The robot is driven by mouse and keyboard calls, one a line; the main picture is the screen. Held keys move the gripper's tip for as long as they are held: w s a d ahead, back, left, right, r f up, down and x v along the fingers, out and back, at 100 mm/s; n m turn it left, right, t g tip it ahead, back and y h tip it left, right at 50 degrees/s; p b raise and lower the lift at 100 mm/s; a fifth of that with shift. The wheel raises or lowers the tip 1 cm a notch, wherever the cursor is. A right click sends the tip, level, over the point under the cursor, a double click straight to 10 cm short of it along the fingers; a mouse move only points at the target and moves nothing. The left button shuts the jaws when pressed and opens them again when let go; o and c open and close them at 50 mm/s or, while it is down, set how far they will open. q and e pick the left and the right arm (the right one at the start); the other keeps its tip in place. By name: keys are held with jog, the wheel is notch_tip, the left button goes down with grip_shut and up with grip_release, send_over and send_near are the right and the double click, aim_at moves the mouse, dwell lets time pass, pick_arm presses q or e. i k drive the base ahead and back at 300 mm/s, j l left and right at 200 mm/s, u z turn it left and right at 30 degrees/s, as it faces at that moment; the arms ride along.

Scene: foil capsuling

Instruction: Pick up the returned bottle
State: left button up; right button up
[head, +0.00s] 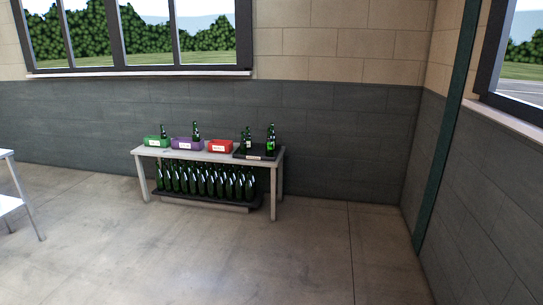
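Several dark green bottles stand on a light table (165,152) against the far wall. Two or more bottles (270,139) stand at the right end, on or in a black tray (254,157) with a small label. Another bottle (196,131) stands upright at the purple bin (183,144). I cannot tell which bottle is the returned one. Neither of my grippers is in view.
A green bin (154,142) and a red bin (219,147) also sit on the table. Many bottles (205,183) fill a dark low tray below. A white table or shelf (8,204) is at the left edge. The concrete floor (170,255) in front is clear.

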aim_at(243, 144)
jog(key=i, duration=4.95)
